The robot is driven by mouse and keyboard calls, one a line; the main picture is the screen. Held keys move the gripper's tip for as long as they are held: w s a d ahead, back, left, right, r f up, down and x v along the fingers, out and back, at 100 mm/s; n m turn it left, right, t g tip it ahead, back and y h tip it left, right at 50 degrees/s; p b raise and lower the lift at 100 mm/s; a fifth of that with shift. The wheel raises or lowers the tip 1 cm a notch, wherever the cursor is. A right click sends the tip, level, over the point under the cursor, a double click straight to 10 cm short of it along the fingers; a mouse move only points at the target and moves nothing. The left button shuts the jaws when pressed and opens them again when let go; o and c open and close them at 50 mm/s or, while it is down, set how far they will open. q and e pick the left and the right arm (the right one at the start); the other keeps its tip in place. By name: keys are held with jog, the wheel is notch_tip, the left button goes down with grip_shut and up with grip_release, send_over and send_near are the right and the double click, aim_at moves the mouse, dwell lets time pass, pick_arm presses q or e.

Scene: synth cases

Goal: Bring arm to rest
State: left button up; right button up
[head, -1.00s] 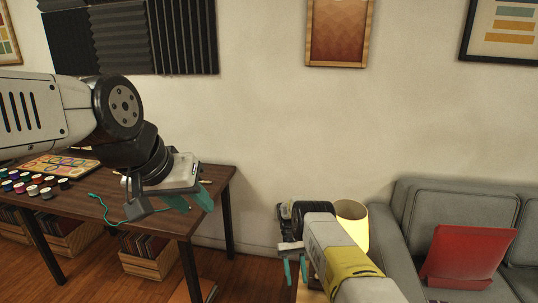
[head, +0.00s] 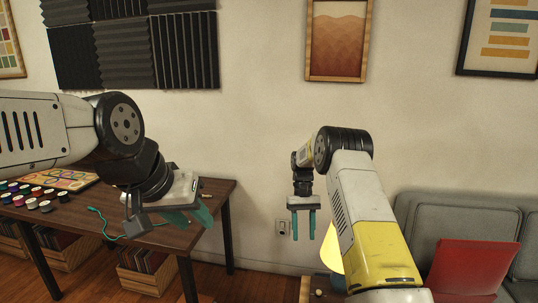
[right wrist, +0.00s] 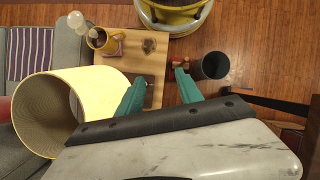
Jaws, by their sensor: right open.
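My left gripper (head: 188,217) with teal fingers hangs over the right end of the dark table (head: 222,190) in the head view. Its fingers are seen from the side, so its opening is unclear. My right gripper (head: 302,225) points down in front of the wall, right of the table. Its two teal fingers are apart with nothing between them. In the right wrist view the fingers of the right gripper (right wrist: 161,92) are also spread and empty, above a small wooden table (right wrist: 130,55) and beside a yellow lampshade (right wrist: 90,88).
A yellow mug (right wrist: 103,40) stands on the small wooden table, with a light bulb (right wrist: 76,22) nearby. A dark cup-like bin (right wrist: 212,66) is to the right. A grey sofa (head: 440,225) with a red cushion (head: 470,268) stands at the right. Several spools (head: 30,203) lie on the dark table.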

jog(key=s+d+r+t+y, duration=0.15)
jog(key=s+r, duration=0.25)
jog(key=r, duration=0.4)
jog(key=s+r+t, duration=0.2)
jog(key=s+r, duration=0.2)
jog(key=r, duration=0.4)
jog(key=s+d+r+t, duration=0.1)
jog(key=s+r+t, duration=0.15)
jog(key=r, duration=0.55)
jog(key=s+r+t, duration=0.2)
jog(key=s, duration=0.8)
jog(key=s+r+t, duration=0.2)
jog(key=s+t, duration=0.1)
jog(key=s, duration=0.8)
jog(key=shift+s+a+m+y, duration=0.15)
jog(key=shift+s+m+y, duration=0.1)
jog(key=shift+m+y, duration=0.2)
jog(key=shift+r, duration=0.1)
